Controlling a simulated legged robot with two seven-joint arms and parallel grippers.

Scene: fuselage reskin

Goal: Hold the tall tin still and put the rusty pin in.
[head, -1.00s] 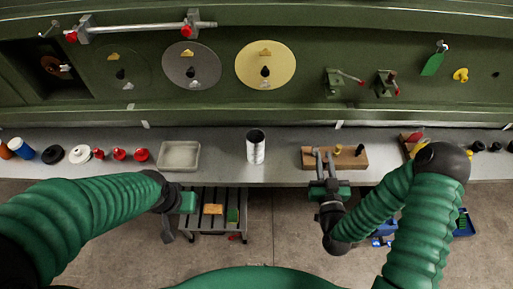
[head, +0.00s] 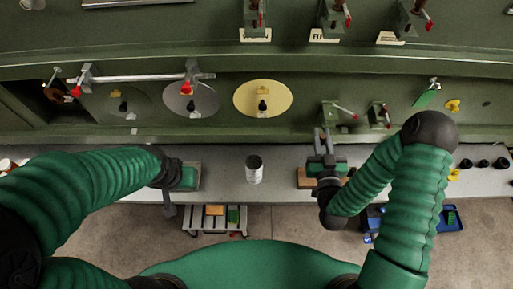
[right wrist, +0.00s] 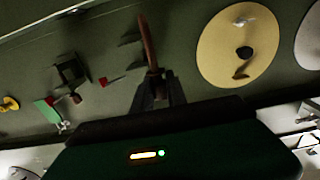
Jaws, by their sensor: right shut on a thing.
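The tall tin (head: 254,172), a silvery open cylinder, stands upright on the grey bench between my grippers. My right gripper (head: 321,133) is raised over the wooden block (head: 305,178), to the right of the tin. In the right wrist view it is shut on the rusty pin (right wrist: 148,42), a thin brown rod that sticks out beyond the fingertips (right wrist: 155,82). The pin is not clear in the head view. My left gripper (head: 188,177) is left of the tin, apart from it; its fingers do not show clearly.
The green wall behind the bench carries a yellow disc (head: 263,98), a grey disc (head: 191,101) and small clamps (head: 330,113). A slatted stand (head: 215,220) is below the bench front. Bench space beside the tin is clear.

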